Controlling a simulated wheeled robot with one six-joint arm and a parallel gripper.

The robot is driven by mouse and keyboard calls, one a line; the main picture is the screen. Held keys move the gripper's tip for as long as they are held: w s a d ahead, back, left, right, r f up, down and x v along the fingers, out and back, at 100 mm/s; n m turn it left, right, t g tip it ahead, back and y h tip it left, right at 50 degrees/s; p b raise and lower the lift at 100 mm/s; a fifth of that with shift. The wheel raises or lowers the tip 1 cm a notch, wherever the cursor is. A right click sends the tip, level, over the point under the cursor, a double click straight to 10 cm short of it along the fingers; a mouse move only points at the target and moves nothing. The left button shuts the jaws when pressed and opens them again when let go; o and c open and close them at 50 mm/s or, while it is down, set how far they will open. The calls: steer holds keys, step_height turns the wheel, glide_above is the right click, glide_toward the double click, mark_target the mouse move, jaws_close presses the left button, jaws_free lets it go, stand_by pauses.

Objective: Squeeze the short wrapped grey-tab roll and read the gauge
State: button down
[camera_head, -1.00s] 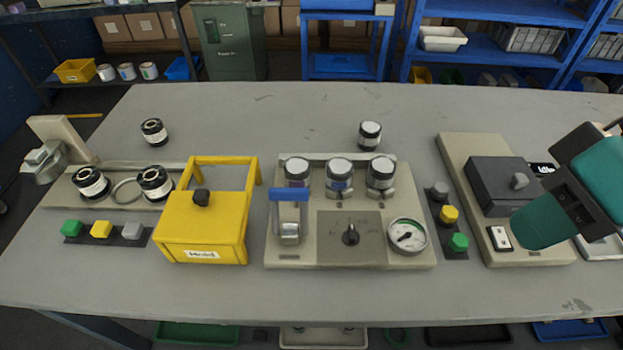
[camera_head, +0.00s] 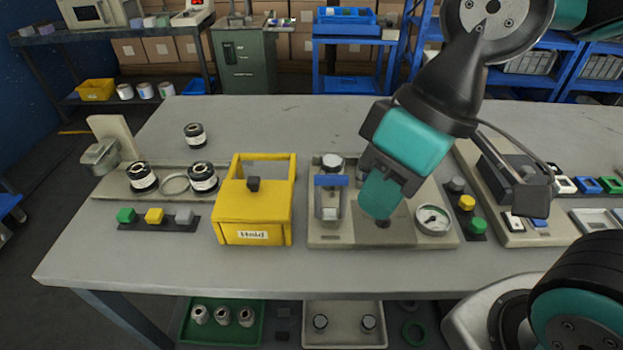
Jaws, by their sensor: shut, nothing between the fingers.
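My gripper (camera_head: 376,212), a teal shape at the end of my black and teal arm, hangs over the right half of the beige test fixture. It looks shut and empty. The fixture (camera_head: 325,238) has a blue-handled lever (camera_head: 331,184) and a round white gauge (camera_head: 433,219); the gauge reading is too small to tell. One silver-topped roll (camera_head: 332,163) shows at the fixture's back. My arm hides the other places there. I cannot tell which roll has the grey tab.
Dark rolls stand on the left plate (camera_head: 141,177) (camera_head: 202,176), and one stands behind it (camera_head: 195,135). A yellow box marked Hold (camera_head: 254,214) stands left of the fixture. Coloured blocks (camera_head: 466,202) stand right of it. The table front is clear.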

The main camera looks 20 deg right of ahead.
steer(key=shift+a, duration=0.1)
steer(key=w+d+f+n+g+y+p, duration=0.1)
steer(key=w+d+n+g+p, duration=0.2)
steer(key=w, duration=1.6)
steer(key=w+d+f+n+y, duration=0.2)
steer(key=w+d+f+n, duration=0.1)
steer(key=w+d+f, duration=0.6)
steer(key=d+f, duration=0.1)
steer(key=d, duration=0.2)
steer(key=shift+d+n, duration=0.35)
steer(key=shift+n, duration=0.05)
